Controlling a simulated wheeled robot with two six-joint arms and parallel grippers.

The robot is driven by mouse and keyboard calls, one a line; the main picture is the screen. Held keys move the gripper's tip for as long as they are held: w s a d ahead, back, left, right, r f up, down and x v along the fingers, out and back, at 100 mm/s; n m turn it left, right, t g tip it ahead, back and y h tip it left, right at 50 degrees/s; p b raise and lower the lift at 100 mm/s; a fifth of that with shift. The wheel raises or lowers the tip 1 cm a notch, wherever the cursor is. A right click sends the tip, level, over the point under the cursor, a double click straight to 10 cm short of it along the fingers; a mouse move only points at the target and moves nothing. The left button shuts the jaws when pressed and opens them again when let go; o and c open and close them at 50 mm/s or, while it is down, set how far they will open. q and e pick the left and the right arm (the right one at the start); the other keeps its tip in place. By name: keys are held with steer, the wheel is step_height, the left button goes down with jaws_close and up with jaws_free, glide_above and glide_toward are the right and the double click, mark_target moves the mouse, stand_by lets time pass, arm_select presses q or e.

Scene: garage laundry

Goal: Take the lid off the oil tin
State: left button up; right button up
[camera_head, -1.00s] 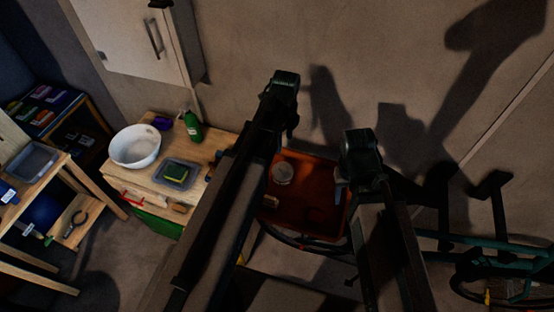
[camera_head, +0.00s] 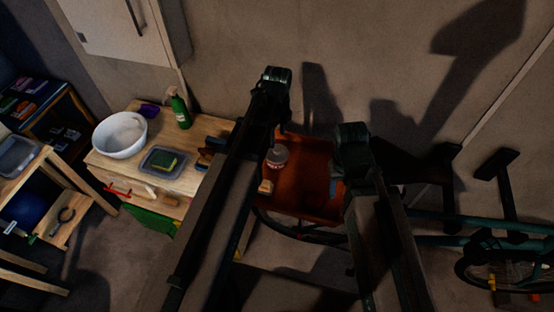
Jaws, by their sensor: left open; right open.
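A small round container with a pale top (camera_head: 277,157) stands on a red-orange surface (camera_head: 312,185) between my arms. It is the likeliest oil tin, but it is too small and dark to be sure, and I cannot tell its lid apart. My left gripper (camera_head: 284,128) is beside and above it in the picture, partly hidden by my dark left arm. My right gripper (camera_head: 336,186) is over the right side of the red-orange surface, apart from the container. Both grippers are open and nothing shows in them; their fingertips are hard to make out.
A wooden bench at left (camera_head: 187,184) holds a white bowl (camera_head: 120,143), a green bottle (camera_head: 180,109) and a grey tray with a sponge (camera_head: 166,161). A tan block (camera_head: 266,187) lies on the red-orange surface. A bicycle (camera_head: 500,262) stands at right.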

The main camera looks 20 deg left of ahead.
mark_target(276, 148)
steer(key=shift+f, duration=0.1)
arm_select(q)
steer(key=f+b, duration=0.5)
steer(key=shift+s+a+f, duration=0.1)
steer(key=shift+s+f, duration=0.15)
steer(key=shift+s, duration=0.1)
arm_select(e)
step_height(276, 148, down, 5)
steer(key=shift+f, duration=0.15)
arm_select(q)
steer(key=shift+r, duration=0.1)
jaws_close()
